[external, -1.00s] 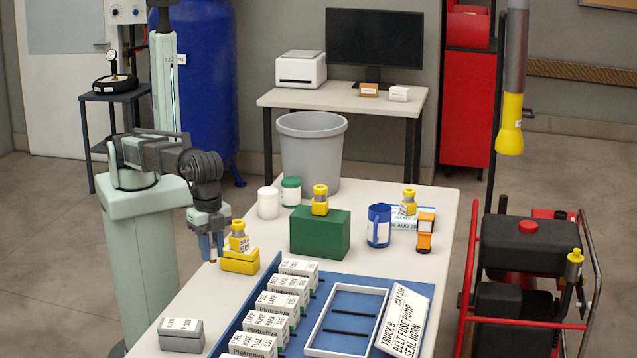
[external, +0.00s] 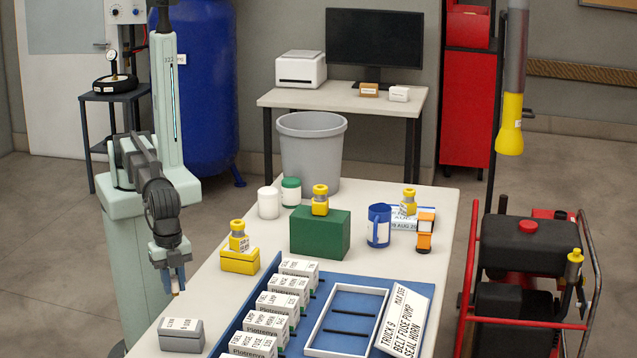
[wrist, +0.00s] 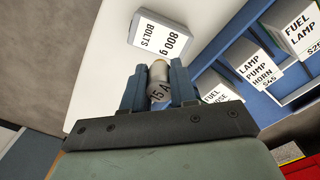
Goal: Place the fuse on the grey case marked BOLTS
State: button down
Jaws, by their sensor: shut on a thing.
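The fuse (wrist: 159,80) is a small cylinder with a pale tip and a grey end marked "15 A". My gripper (wrist: 159,88) is shut on it, with one blue finger on each side. The grey case marked BOLTS (wrist: 161,39) lies on the bench just beyond the fuse in the wrist view. In the external view the grey case (external: 181,335) sits at the front left of the bench, below my gripper and apart from it.
A blue tray (external: 232,327) with several white labelled boxes (external: 280,302) stands right of the case. A yellow block (external: 239,261) carrying a yellow-capped bottle (external: 238,237) is behind. A green block (external: 320,234) stands farther back. Bare bench (external: 222,290) lies between case and yellow block.

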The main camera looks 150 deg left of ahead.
aim_at(165, 282)
jog(key=shift+f, duration=4.25)
jog(key=shift+f, duration=0.15)
jog(key=c, duration=0.9)
grip_release()
notch_tip(165, 282, up, 12)
jog(key=shift+r, duration=0.15)
